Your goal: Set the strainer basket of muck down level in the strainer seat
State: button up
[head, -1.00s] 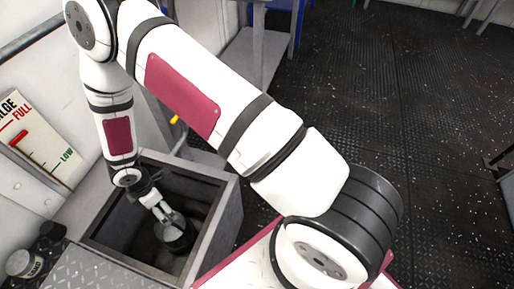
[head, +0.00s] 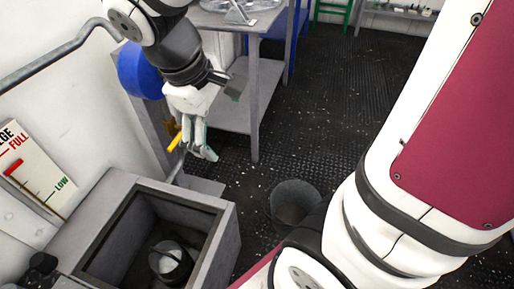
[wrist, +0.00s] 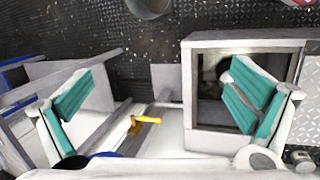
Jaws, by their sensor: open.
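The strainer basket (head: 171,263) is a small dark round pot with a paler inside. It sits low in the grey open-topped box (head: 224,245), apart from my gripper. The seat under it is hidden, and I cannot tell whether the basket is fully level. My gripper (head: 201,150) is open and empty, above and beyond the box's far side. In the wrist view its teal-padded fingers (wrist: 160,105) are wide apart, with the box (wrist: 245,42) partly behind the right finger.
A yellow handle (head: 174,141) on a pipe is close to my gripper; it also shows in the wrist view (wrist: 147,119). A dark bucket (head: 294,203) stands on the deck right of the box. A grey bench (head: 235,100) stands behind. Open deck lies to the right.

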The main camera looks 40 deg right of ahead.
jog(key=s+a+r+m+y, duration=0.1)
jog(key=s+r+m+y, duration=0.1)
jog(key=s, duration=0.7)
jog(key=s+a+r+m+y, duration=0.1)
jog(key=s+r+m, duration=0.1)
jog(key=s, duration=0.8)
jog(key=shift+m+y, duration=0.4)
jog(key=shift+m, duration=0.4)
jog(key=shift+w, duration=0.1)
